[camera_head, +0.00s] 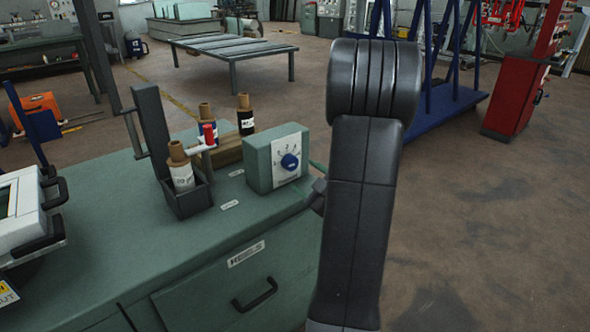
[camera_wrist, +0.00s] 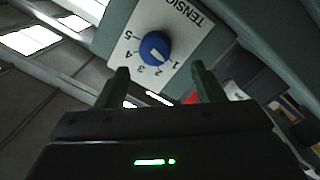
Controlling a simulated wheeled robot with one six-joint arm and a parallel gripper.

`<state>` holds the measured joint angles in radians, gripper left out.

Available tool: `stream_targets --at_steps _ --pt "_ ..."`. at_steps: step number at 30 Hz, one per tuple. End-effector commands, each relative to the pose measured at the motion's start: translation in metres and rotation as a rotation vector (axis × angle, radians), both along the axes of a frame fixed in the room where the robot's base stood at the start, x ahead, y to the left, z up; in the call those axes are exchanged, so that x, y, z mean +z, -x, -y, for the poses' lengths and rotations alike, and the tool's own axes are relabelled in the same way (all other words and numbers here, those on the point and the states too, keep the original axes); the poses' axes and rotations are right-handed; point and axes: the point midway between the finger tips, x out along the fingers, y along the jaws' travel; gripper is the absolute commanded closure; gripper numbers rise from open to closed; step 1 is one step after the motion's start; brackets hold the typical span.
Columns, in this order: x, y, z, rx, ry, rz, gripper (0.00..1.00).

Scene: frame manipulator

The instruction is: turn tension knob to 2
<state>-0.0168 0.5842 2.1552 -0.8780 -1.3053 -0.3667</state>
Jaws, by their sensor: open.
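The blue tension knob (camera_wrist: 154,48) sits on a white dial plate with numbers 1 to 5 on a green box. In the wrist view its white mark points down and right, nearest the 1. In the head view the knob (camera_head: 289,162) is on the front face of the tension box (camera_head: 258,163). My gripper (camera_wrist: 160,70) is open and empty, its two fingers apart below the knob in the wrist picture, not touching it. In the head view the gripper is mostly hidden behind my arm, just right of the box.
The box stands on a green workbench (camera_head: 110,240) near its right edge. Left of it are a dark holder (camera_head: 186,200) with a brown spool, and more spools (camera_head: 245,115) behind. A white device (camera_head: 25,220) is at far left. Open floor (camera_head: 480,240) lies to the right.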

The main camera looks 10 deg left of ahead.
Motion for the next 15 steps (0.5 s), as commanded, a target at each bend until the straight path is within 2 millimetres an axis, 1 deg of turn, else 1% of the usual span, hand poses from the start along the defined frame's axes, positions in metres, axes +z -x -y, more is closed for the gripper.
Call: stream_targets --at_steps 1,3,7,12,15 --pt "0.000 -0.005 -0.008 0.005 0.000 0.002 0.38" --pt "-0.001 -0.013 -0.017 0.004 0.000 0.001 0.38" --pt "-0.001 -0.026 -0.031 0.003 0.000 0.001 0.38" --pt "0.000 -0.035 -0.041 0.001 0.000 0.000 0.38" --pt "0.000 -0.037 -0.043 0.000 -0.001 -0.001 0.38"
